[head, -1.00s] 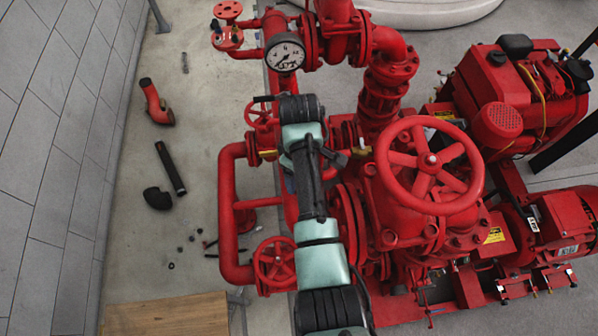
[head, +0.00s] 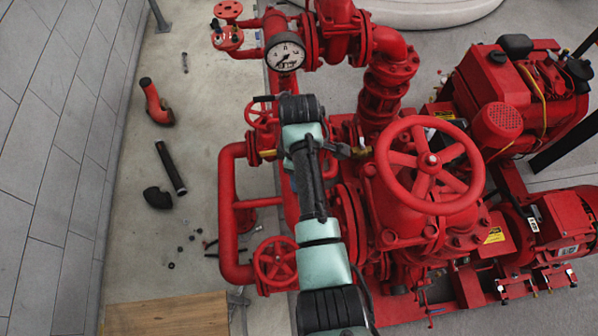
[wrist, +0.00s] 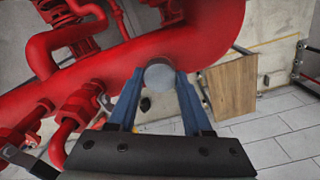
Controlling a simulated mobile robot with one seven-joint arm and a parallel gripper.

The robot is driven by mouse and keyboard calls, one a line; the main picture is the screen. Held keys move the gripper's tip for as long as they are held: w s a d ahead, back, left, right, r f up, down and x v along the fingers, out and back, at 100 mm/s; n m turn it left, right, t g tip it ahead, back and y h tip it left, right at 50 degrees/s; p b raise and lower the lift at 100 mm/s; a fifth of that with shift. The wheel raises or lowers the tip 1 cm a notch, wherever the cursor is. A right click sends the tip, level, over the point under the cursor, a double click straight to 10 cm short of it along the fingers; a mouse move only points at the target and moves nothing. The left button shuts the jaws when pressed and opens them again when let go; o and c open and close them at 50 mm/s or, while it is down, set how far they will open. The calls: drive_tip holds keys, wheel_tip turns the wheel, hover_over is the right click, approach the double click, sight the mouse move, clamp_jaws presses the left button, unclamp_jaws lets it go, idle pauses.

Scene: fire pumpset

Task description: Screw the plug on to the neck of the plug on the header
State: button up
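In the wrist view, the plug (wrist: 160,75) shows as a round grey face in front of a thick red pipe, the header (wrist: 105,77). The two blue fingers of my gripper (wrist: 160,78) stand on either side of the plug, and it fills the space between their tips. The neck is hidden behind the plug, so I cannot tell how far the plug is on it. In the head view, my arm reaches over the red pipework and hides the plug and the fingers.
A large red handwheel (head: 430,165) and a pressure gauge (head: 285,53) stand close to my arm. Smaller valve wheels (head: 275,260) are also near. Loose black pipe pieces (head: 170,167) and a red elbow (head: 155,100) lie on the floor at left. A wooden board (head: 167,315) is at lower left.

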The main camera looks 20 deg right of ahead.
clamp_jaws()
drive_tip(key=shift+m, duration=2.3)
drive_tip(key=shift+a+m, duration=0.1)
drive_tip(key=shift+m, duration=2.2)
drive_tip(key=m, duration=0.3)
drive_tip(key=shift+m, duration=0.8)
